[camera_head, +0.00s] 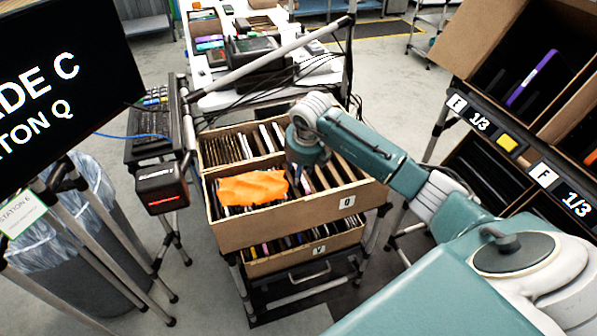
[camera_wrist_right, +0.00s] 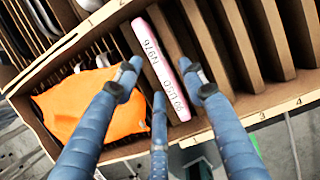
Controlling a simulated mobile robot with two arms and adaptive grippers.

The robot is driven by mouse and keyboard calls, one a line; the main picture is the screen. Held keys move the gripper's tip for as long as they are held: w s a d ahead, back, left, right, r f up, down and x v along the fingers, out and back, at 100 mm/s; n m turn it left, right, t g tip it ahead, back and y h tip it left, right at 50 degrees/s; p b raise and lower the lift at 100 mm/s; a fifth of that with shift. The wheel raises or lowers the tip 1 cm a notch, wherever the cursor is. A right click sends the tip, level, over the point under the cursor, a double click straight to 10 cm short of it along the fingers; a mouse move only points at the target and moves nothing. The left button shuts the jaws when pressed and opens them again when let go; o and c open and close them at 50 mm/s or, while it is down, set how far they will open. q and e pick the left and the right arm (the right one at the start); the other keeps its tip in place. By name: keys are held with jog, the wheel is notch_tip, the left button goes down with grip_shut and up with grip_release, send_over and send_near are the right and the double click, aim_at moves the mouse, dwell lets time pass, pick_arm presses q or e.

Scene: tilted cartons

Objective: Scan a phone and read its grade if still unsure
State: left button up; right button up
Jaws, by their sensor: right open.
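Carton Q (camera_head: 290,232) stands tilted on a rack, its slots holding several phones on edge. A pink-edged phone (camera_wrist_right: 158,55) with printed characters stands in one slot in the right wrist view. My right gripper (camera_wrist_right: 160,88) is open above carton Q, its blue fingers around the phone's upper edge without visibly closing on it. In the head view the right gripper (camera_head: 306,160) is over the carton's middle. The monitor (camera_head: 65,85) shows partly cut-off text ending "DE C" and "TON Q". A black-and-red scanner (camera_head: 160,188) is left of the carton. My left gripper is out of view.
An orange cloth (camera_head: 252,188) covers slots at the carton's left. Carton V (camera_head: 305,262) sits below. Cartons marked E (camera_head: 457,103) and F (camera_head: 544,175) stand right. A keyboard (camera_head: 150,122) and lined bin (camera_head: 75,240) are left.

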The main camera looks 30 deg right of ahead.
jog(key=w+d+p+v, duration=0.1)
jog(key=p+v, duration=0.4)
jog(key=v, duration=1.5)
jog(key=shift+w+a+r+p, duration=0.25)
jog(key=shift+w+r+p, duration=0.2)
jog(key=shift+w, duration=0.1)
